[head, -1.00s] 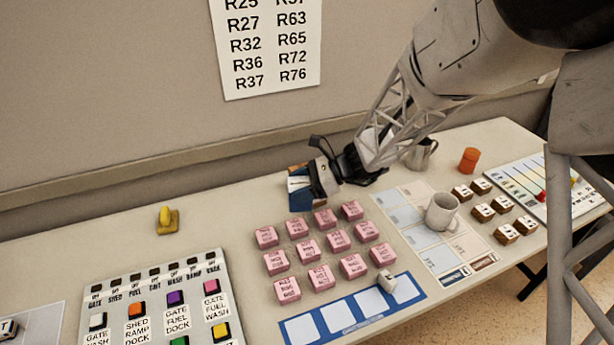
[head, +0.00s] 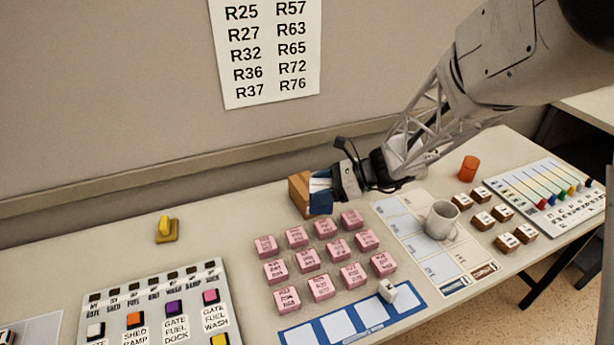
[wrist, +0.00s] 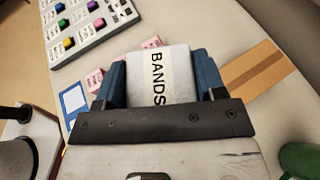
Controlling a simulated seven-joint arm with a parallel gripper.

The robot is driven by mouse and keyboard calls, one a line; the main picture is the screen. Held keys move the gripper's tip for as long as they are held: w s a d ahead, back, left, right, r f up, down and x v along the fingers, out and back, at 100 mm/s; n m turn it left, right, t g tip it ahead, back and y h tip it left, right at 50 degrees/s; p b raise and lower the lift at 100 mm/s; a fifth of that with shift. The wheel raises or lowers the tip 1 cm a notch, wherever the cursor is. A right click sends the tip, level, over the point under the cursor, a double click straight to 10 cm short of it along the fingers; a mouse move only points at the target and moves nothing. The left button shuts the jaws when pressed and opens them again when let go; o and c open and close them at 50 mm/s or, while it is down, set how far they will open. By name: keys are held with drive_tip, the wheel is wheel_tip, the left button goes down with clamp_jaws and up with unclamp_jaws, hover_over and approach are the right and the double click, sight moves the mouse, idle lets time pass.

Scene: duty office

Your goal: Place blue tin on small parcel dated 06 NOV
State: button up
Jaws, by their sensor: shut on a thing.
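My gripper (head: 321,192) is shut on a tin (head: 319,182) behind the pink blocks. In the wrist view the tin (wrist: 172,78) has a pale face marked BANDS, between the blue-sided jaws of my gripper (wrist: 160,68). I cannot tell how much of the blue belongs to the tin. A brown parcel (head: 299,196) stands just left of and behind the tin, partly covered by it. The parcel also shows with a tape stripe at the right of the wrist view (wrist: 250,75). No date is readable on it, and I cannot tell whether tin and parcel touch.
Several pink labelled blocks (head: 306,260) stand in rows in front. A white mug (head: 441,220) stands right, an orange cylinder (head: 469,168) farther back. A button panel (head: 160,308) is front left and a yellow object (head: 166,229) behind it. The table between the yellow object and the parcel is clear.

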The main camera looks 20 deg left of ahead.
drive_tip(key=w+a+f, duration=0.1)
drive_tip(key=w+a, duration=0.8)
drive_tip(key=w, duration=0.3)
drive_tip(key=shift+w+f, duration=0.25)
drive_tip(key=shift+a, duration=0.1)
drive_tip(key=shift+f, duration=1.75)
drive_tip(key=shift+f, duration=0.1)
drive_tip(key=o, duration=1)
